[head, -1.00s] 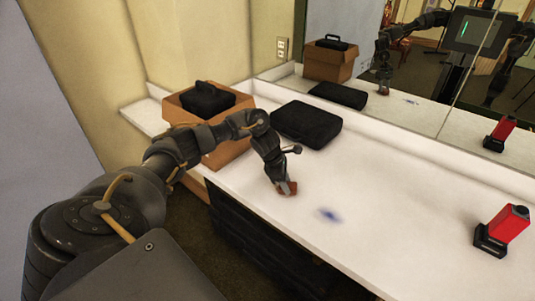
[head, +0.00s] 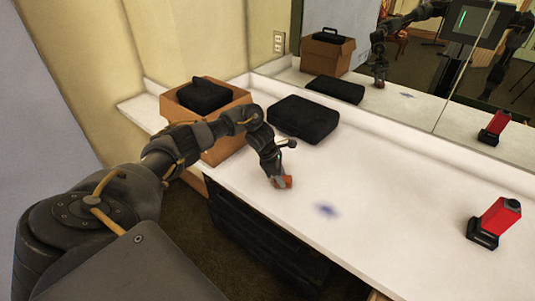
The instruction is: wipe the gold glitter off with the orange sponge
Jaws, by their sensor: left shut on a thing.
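My left gripper (head: 279,178) is shut on the orange sponge (head: 284,182), low over the white counter (head: 385,220). I cannot tell whether the sponge touches the counter. A blurry blue-purple patch (head: 326,210) lies on the counter just right of and nearer than the sponge, apart from it. No gold glitter shows; the only patch I see looks blue. My right gripper is not directly in view.
A black case (head: 303,120) lies on the counter behind the gripper. A cardboard box (head: 229,134) holding another black case (head: 203,96) stands at the left. A red device on a black base (head: 496,220) stands at the right. A mirror (head: 395,80) lines the back.

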